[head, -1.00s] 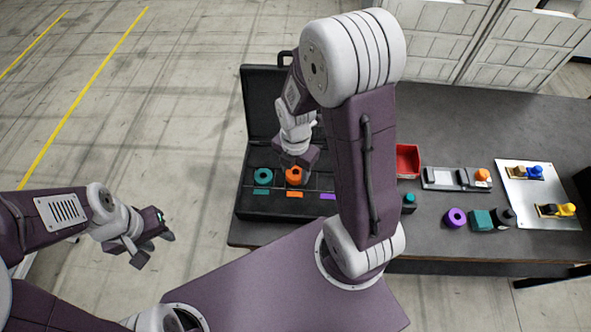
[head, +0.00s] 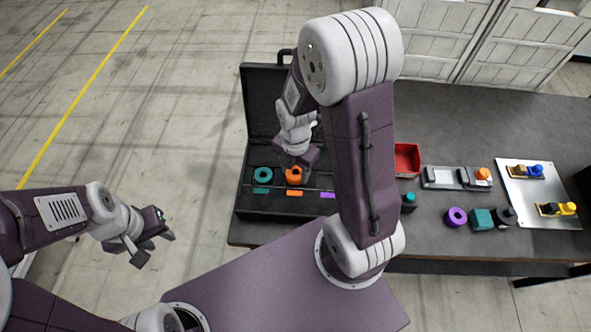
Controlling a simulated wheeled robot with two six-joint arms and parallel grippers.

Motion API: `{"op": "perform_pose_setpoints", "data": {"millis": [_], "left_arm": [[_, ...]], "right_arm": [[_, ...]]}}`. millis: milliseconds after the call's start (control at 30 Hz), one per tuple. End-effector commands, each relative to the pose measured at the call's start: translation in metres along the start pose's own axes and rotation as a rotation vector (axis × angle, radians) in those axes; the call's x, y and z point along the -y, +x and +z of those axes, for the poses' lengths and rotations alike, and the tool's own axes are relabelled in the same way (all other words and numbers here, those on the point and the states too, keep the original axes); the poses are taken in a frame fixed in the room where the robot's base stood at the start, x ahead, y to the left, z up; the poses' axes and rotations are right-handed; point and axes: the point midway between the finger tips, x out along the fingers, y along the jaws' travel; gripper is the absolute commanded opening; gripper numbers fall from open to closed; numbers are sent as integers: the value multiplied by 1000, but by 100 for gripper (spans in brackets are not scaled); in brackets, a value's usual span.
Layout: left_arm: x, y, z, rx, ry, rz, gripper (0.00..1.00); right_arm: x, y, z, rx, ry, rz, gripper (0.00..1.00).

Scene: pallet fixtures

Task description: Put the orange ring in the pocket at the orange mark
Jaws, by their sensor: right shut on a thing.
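The orange ring (head: 293,176) is at the middle pocket of the open black case, just behind the orange mark (head: 294,193). My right gripper (head: 297,166) is directly over it, shut on its upper part. Whether the ring is fully seated in the pocket cannot be told from this angle. My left gripper (head: 157,250) is empty, with its fingers apart, over the floor left of the table.
A teal ring (head: 263,174) sits to the left at the teal mark (head: 261,190). A purple mark (head: 328,195) is to the right, its pocket hidden by my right arm. A purple ring (head: 456,217), a teal block (head: 481,219) and a red bin (head: 407,158) are farther right.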

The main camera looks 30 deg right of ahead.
Motion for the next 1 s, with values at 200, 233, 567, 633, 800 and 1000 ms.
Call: {"op": "perform_pose_setpoints", "data": {"millis": [200, 233, 567, 633, 800, 1000], "left_arm": [[0, 4, 0, 0, 0, 0, 36], [0, 5, 0, 0, 0, 0, 36], [0, 7, 1, 0, 0, 0, 36], [0, 7, 1, 0, 0, 0, 36], [0, 7, 1, 0, 0, 0, 36], [0, 8, 1, 0, 0, 0, 36]], "right_arm": [[0, 5, 0, 0, 0, 0, 1], [0, 6, 0, 0, 0, 0, 1], [0, 10, 0, 0, 0, -1, 70], [0, 10, 0, 0, 0, -1, 73], [0, 10, 0, 0, 0, 0, 73], [0, 10, 0, 0, 0, -1, 91]]}}
